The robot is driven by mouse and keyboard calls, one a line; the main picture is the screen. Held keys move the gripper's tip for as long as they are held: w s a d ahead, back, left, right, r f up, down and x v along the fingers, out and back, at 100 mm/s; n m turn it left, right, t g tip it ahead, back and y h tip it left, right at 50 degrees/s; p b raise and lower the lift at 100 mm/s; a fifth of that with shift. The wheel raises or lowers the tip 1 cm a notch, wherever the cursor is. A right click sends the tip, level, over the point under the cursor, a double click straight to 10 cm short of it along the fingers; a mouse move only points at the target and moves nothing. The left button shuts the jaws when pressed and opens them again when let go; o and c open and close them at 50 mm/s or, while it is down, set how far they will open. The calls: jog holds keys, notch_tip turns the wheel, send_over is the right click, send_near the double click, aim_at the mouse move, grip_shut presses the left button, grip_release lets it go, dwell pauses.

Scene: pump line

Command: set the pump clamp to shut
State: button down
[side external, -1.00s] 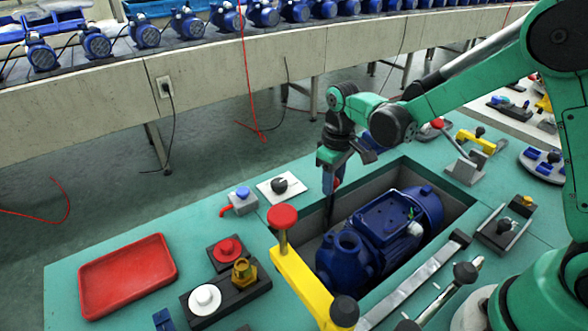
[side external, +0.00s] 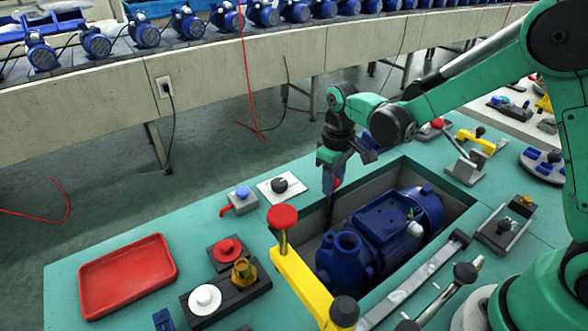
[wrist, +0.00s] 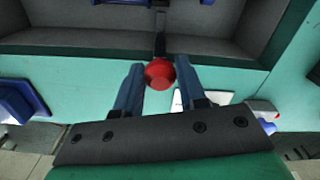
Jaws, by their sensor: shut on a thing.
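The blue pump (side external: 375,240) lies in the grey-walled pit in the teal bench. A dark lever (side external: 329,208) stands nearly upright at the pit's back left, beside the pump; it seems to be the pump clamp's handle. Its red ball knob (wrist: 159,73) sits between the two blue-grey fingers of my gripper (wrist: 160,82) in the wrist view. My gripper (side external: 335,181) is shut on that knob, above the pit's back edge. The lever's stem runs from the knob toward the pit in the wrist view. Its foot is hidden in the side view.
A yellow bar (side external: 303,288) with a red-topped post (side external: 282,216) stands at the pit's left front. A white plate with a black knob (side external: 280,185) and a blue button box (side external: 243,200) lie left of my gripper. A red tray (side external: 127,275) is at far left.

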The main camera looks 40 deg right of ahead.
jog(key=shift+s, duration=0.1)
dwell(0.4)
jog(key=shift+s, duration=1.65)
jog(key=c, duration=0.5)
grip_release()
jog(key=shift+r, duration=0.1)
jog(key=shift+r, duration=2.75)
jog(key=s+r+m+t, duration=0.3)
jog(key=s+r+t, duration=0.2)
jog(key=s+t, duration=0.1)
jog(key=shift+d+r+t, duration=0.15)
jog(key=shift+r+t, duration=0.1)
jog(key=shift+t, duration=0.35)
